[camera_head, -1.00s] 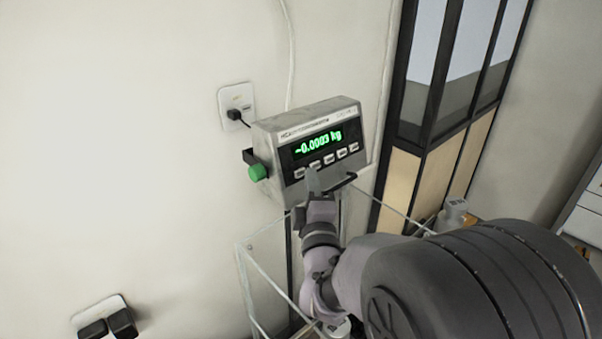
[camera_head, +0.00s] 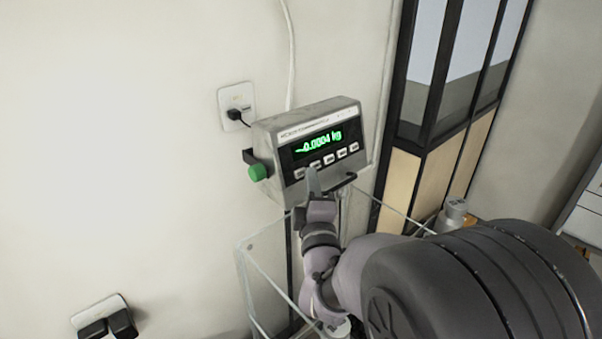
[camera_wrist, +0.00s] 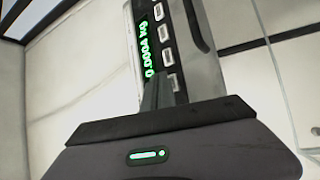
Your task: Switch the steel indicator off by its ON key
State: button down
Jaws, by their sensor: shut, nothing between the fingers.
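The steel indicator (camera_head: 290,152) is fixed by the wall, with a green knob (camera_head: 258,172) on its left side. Its green display (camera_head: 318,144) is lit and reads about -0.0004 kg. A row of several pale keys (camera_head: 328,159) runs below the display; their labels are too small to read. My gripper (camera_head: 312,174) is shut and empty, its fingertips just below the left part of the key row. In the wrist view the shut fingers (camera_wrist: 158,92) reach up to the indicator (camera_wrist: 205,75) and hide the key at that end. I cannot tell whether they touch it.
A glass-walled enclosure (camera_head: 247,250) stands below the indicator, around my arm. A wall socket with a black plug (camera_head: 236,113) is left of the indicator. A black-framed partition (camera_head: 425,130) stands to the right. A metal weight (camera_head: 454,212) is at the lower right.

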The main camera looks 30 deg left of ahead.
dwell(0.4)
jog(key=shift+w+a+f+b, duration=0.15)
jog(key=shift+a+b, duration=0.25)
jog(key=shift+b, duration=0.2)
jog(key=shift+w+a+b, duration=0.1)
jog(key=shift+a+b, duration=0.2)
jog(key=shift+b, duration=0.1)
dwell(0.6)
jog(key=shift+s+d+b, duration=0.25)
jog(key=shift+d+b, duration=0.3)
jog(key=shift+d, duration=0.15)
jog(key=d, duration=0.1)
jog(key=s+d+r+b, duration=0.1)
jog(key=d, duration=0.1)
jog(key=d+b, duration=0.1)
jog(key=shift+s+d+r, duration=0.15)
jog(key=shift+d+r, duration=0.15)
jog(key=shift+r, duration=0.05)
